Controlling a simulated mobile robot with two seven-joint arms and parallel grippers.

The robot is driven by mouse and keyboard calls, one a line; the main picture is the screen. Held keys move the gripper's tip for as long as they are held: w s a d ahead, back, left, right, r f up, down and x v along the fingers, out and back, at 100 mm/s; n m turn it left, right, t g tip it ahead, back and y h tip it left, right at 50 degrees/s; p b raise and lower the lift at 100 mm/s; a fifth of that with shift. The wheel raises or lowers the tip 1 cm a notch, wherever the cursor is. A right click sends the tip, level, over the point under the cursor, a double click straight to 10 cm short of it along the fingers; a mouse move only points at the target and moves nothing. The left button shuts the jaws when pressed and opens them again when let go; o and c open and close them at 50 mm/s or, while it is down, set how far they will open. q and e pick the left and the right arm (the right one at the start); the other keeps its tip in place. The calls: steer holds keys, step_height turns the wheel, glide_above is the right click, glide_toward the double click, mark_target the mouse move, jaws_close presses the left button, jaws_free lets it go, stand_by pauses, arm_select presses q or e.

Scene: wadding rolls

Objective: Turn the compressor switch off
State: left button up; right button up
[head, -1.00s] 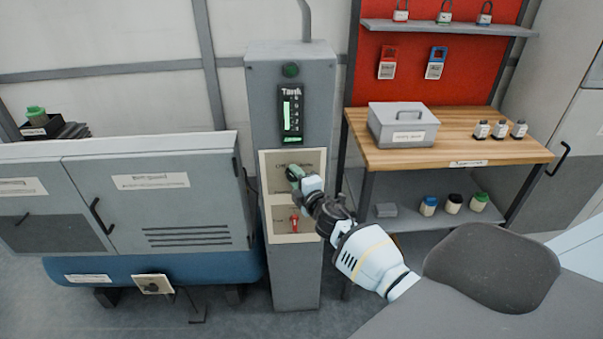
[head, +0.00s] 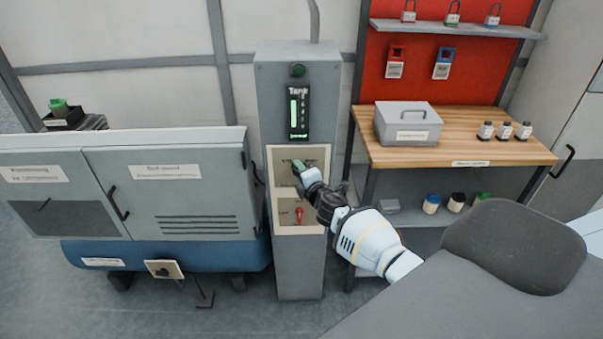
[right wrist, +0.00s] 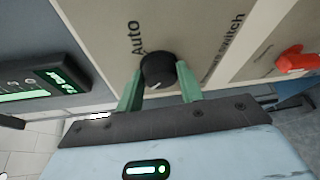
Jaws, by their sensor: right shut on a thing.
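The compressor switch (right wrist: 158,70) is a round black knob with a white pointer mark. It sits on a beige panel (head: 318,158) on the grey control column, with "Auto" and "Switch" lettering beside it in the right wrist view. My right gripper (head: 299,169) is at this upper panel in the head view and hides the knob there. In the right wrist view its green fingers (right wrist: 160,82) are on either side of the knob, shut on it. The full set of switch labels is not visible. My left gripper is not in view.
A red lever (head: 299,215) sits on the lower panel, just below my right gripper. Above is a lit tank gauge (head: 294,113). The compressor cabinet (head: 185,195) stands left; a workbench (head: 450,151) with a grey box (head: 408,122) stands right.

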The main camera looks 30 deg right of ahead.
steer(key=o, duration=0.8)
steer(key=shift+c, duration=0.2)
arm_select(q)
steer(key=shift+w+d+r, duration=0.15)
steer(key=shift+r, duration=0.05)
arm_select(e)
steer(key=shift+o, duration=1.2)
steer(key=shift+s, duration=0.1)
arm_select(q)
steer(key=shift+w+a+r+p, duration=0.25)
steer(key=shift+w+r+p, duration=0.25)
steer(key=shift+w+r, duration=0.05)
arm_select(e)
steer(key=v, duration=0.7)
steer(key=shift+s, duration=0.35)
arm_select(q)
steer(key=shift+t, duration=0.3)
arm_select(e)
steer(key=shift+a, duration=0.1)
